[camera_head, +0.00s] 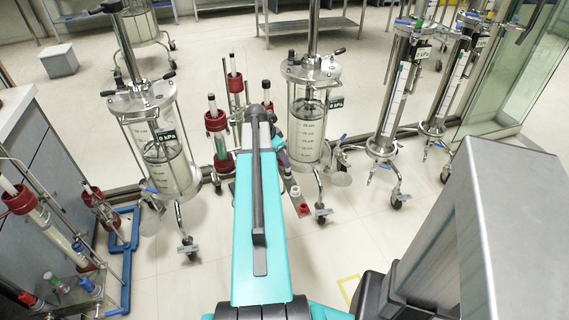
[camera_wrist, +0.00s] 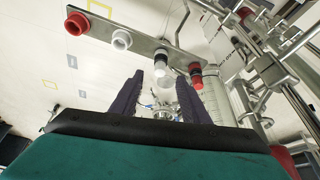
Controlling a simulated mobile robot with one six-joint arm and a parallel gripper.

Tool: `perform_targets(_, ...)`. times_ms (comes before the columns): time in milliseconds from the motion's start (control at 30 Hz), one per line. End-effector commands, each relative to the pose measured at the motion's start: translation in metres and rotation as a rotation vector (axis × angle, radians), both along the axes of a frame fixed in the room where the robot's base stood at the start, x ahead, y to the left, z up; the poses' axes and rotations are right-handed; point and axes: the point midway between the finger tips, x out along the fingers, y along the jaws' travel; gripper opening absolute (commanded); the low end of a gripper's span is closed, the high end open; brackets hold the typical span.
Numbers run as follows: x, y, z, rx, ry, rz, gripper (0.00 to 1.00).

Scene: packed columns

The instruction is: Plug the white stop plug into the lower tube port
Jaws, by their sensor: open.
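The white stop plug (camera_wrist: 163,67) sits on a narrow metal holder plate (camera_wrist: 142,37) in the wrist view. A red plug (camera_wrist: 196,76) is right beside it. My gripper (camera_wrist: 160,84) is open, its two dark fingers spread apart. The white plug shows in the picture between and just beyond the fingertips; I cannot tell how far its depth is from them. Nothing is held. In the head view my arm hides most of the gripper. I cannot pick out the lower tube port for sure; columns with red collars (camera_head: 215,122) stand left of my arm.
The holder plate also carries a white ring (camera_wrist: 121,39) and a red ring (camera_wrist: 77,23). Metal rods and clamps (camera_wrist: 266,70) crowd the right of the wrist view. Glass vessels on wheeled frames (camera_head: 167,160) (camera_head: 308,125) stand close on both sides of my arm.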

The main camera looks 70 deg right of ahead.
Motion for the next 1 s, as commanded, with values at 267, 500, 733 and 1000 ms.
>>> perform_targets(267, 0.008, 0.012, 0.035, -0.001, -0.001, 0.001, 0.42)
perform_targets(500, 0.013, 0.019, 0.056, -0.001, -0.001, 0.000, 0.42)
perform_targets(733, 0.015, 0.021, 0.061, 0.000, 0.000, 0.000, 0.42)
perform_targets(1000, 0.015, 0.021, 0.061, 0.000, 0.000, 0.000, 0.42)
